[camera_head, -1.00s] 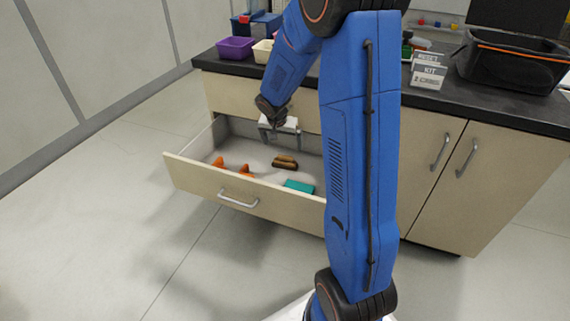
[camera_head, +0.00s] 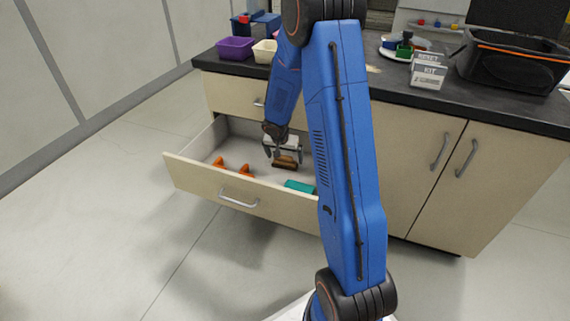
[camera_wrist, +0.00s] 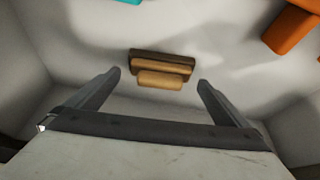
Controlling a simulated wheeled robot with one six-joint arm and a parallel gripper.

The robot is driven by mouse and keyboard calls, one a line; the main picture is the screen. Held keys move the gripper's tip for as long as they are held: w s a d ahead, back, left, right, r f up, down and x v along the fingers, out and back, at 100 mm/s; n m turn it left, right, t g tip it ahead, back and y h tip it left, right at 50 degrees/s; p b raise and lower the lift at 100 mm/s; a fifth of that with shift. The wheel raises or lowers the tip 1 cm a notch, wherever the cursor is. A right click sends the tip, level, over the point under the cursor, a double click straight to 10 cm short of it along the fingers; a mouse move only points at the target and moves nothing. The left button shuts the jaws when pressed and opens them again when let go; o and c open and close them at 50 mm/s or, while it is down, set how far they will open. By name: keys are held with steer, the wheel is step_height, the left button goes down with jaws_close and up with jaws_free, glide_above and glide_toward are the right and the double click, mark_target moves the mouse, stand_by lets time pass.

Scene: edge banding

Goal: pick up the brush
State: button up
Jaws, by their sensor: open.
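The brush (camera_head: 285,164) is brown with a lighter tan wooden part and lies on the floor of the open drawer (camera_head: 207,179). In the wrist view the brush (camera_wrist: 161,69) lies crosswise, just beyond and between the fingertips. My gripper (camera_head: 283,154) is inside the drawer space, just above the brush, and partly overlaps it in the head view. In the wrist view my gripper (camera_wrist: 159,80) has its two fingers wide apart with nothing between them. Whether the fingertips are level with the brush I cannot tell.
Orange clamp-like pieces (camera_head: 245,171) lie to the left in the drawer. A teal block (camera_head: 299,187) lies near its front. The drawer walls surround the gripper. Above is a dark countertop (camera_head: 500,105) with a purple bin (camera_head: 236,48), a cream bin (camera_head: 265,51) and a black case (camera_head: 515,65).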

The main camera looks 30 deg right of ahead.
steer(key=shift+w+d+f, duration=0.2)
steer(key=shift+f, duration=0.45)
steer(key=c, duration=1.2)
